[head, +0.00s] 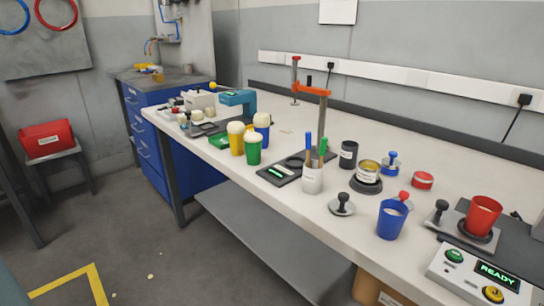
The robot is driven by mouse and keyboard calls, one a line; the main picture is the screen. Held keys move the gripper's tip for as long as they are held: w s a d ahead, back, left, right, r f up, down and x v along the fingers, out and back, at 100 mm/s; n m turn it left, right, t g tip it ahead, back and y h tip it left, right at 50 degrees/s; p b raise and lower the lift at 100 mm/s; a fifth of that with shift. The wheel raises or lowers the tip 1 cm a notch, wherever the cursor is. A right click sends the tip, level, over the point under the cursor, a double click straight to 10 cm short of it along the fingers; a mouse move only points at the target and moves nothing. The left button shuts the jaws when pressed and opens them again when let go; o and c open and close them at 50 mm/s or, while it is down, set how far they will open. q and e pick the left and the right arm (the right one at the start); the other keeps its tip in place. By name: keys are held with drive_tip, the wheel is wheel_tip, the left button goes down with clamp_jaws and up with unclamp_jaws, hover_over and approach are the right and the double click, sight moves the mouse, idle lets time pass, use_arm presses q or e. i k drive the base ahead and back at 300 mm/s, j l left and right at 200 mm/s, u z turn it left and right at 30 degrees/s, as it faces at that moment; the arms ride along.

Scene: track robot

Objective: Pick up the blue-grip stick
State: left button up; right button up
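A stick with a blue upper end (308,139) stands upright in a white cup (312,180) near the front middle of the long bench. A stick with a green upper end (323,146) stands beside it on the right in the same cup. The lower ends of both sticks are hidden inside the cup. Neither of my grippers shows in the head view.
A black canister (348,155) and a tin on a dark base stand right of the cup. A dark-knobbed disc (342,205) and a blue cup (391,219) stand in front. A dark mat (281,175) lies left. An orange-armed stand (322,110) rises behind.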

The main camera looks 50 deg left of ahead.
sight(308, 134)
drive_tip(key=u, duration=1.3)
